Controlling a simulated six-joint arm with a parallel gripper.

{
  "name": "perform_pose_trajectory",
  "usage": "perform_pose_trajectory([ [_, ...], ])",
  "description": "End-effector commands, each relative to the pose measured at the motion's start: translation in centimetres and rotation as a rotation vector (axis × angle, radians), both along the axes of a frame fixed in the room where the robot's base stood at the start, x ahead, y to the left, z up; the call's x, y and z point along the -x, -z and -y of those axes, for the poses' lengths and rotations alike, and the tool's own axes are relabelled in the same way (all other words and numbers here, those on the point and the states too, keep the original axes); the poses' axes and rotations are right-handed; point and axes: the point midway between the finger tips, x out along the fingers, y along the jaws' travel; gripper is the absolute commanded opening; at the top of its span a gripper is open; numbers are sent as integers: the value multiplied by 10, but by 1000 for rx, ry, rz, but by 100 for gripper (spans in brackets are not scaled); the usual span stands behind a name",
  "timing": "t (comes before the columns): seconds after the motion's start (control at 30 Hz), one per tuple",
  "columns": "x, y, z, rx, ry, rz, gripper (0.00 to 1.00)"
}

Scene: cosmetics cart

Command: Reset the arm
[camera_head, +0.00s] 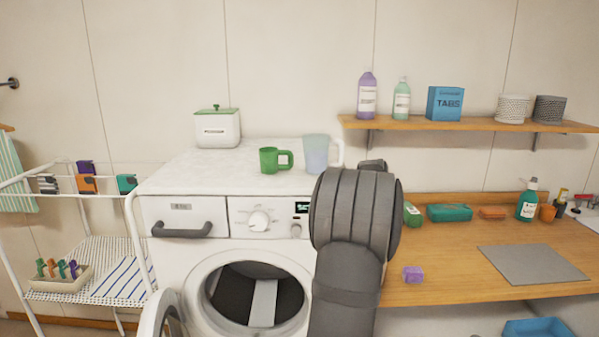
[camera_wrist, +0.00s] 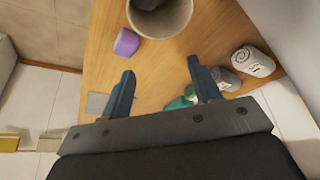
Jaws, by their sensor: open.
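My arm stands in the middle of the head view, in front of the washing machine's right side and the wooden counter's left end. Its gripper fingers are hidden there behind the arm links. In the wrist view my gripper (camera_wrist: 162,90) shows two dark blue-grey fingers spread apart with nothing held between them. They hang above the wooden counter (camera_wrist: 150,65). A beige round container (camera_wrist: 160,25) with something dark inside lies beyond the fingertips. A purple block (camera_wrist: 126,42) sits beside it, and it also shows in the head view (camera_head: 413,274).
A washing machine (camera_head: 185,215) with an open door carries a green mug (camera_head: 269,161), a pale blue pitcher (camera_head: 316,155) and a white canister (camera_head: 217,129). A shelf (camera_head: 420,124) with bottles hangs above the counter. A grey mat (camera_head: 532,264) lies at right. A drying rack (camera_head: 70,235) stands left.

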Motion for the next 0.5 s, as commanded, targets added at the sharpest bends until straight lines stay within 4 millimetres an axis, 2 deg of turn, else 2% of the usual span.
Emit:
perform_pose_trajectory([
  [0.27,0,2,0,-1,0,-1,57],
  [0.4,1,15,0,-1,1,-3,57],
  [0.5,0,-5,0,1,0,4,57],
])
